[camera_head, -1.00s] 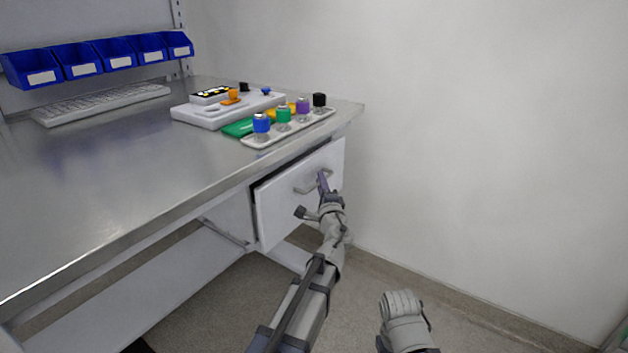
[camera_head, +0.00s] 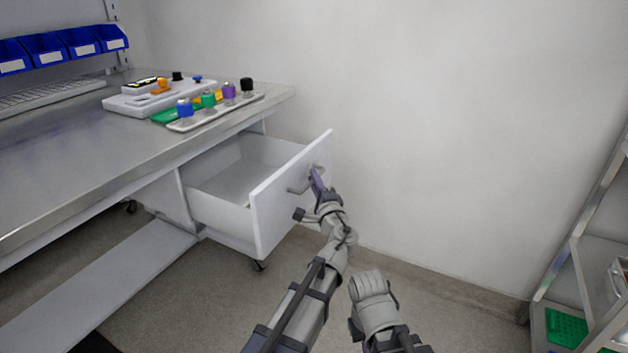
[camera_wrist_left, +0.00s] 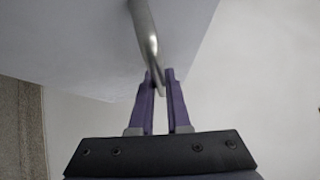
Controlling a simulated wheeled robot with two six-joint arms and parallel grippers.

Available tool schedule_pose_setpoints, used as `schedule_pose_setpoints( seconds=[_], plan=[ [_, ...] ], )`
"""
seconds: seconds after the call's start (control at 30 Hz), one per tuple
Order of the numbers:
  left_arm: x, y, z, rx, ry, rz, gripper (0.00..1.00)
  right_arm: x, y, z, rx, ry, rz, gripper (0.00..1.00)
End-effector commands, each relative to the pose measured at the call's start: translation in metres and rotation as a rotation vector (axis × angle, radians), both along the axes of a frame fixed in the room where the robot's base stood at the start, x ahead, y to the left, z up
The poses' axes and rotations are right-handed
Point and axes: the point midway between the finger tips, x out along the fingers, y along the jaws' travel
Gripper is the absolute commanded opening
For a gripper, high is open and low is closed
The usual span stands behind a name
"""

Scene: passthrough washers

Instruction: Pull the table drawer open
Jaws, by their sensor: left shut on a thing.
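The white table drawer (camera_head: 292,195) stands pulled well out from under the metal table (camera_head: 60,165). Its inside shows and looks empty. My left gripper (camera_head: 314,180) is at the drawer front, shut on the drawer handle (camera_head: 297,188). In the left wrist view the purple fingers (camera_wrist_left: 161,82) sit on either side of the metal handle bar (camera_wrist_left: 147,40), with the drawer front (camera_wrist_left: 75,45) behind. My right arm shows at the bottom of the head view, but its fingertips are not visible.
A tray (camera_head: 215,115) with several coloured-topped bottles and a white board (camera_head: 125,105) stand on the table. Blue bins (camera_head: 82,42) hang at the back left. A metal shelf rack (camera_head: 590,250) stands at the right. The floor before the drawer is clear.

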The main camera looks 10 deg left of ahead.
Motion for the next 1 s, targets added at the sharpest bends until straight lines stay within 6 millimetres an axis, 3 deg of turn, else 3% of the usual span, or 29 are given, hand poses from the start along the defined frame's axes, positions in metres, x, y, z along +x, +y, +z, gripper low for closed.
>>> schedule_pose_setpoints(
  seconds=[0.37, 0.4, 0.67, 1.0],
  plan=[
    [-0.0003, 0.0007, -0.0002, -0.001, 0.0, 0.001, 0.0, 0.0001, 0.0001, -0.0001, 0.0, 0.0, 0.0, 0.0],
    [-0.0003, 0.0007, -0.0002, -0.001, 0.0, 0.001, 0.16, 0.0001, 0.0001, -0.0001, 0.0, 0.0, 0.0, 0.0],
    [0.0, 0.0005, 0.0, 0.0, 0.0, 0.001, 0.45, 0.0001, 0.0001, 0.0, 0.0, 0.0, 0.0, 0.0],
    [-0.0022, 0.0006, -0.0005, 0.0, 0.0, 0.001, 0.45, 0.0, 0.0001, -0.0006, 0.0, 0.0, 0.0, 0.0]
  ],
)
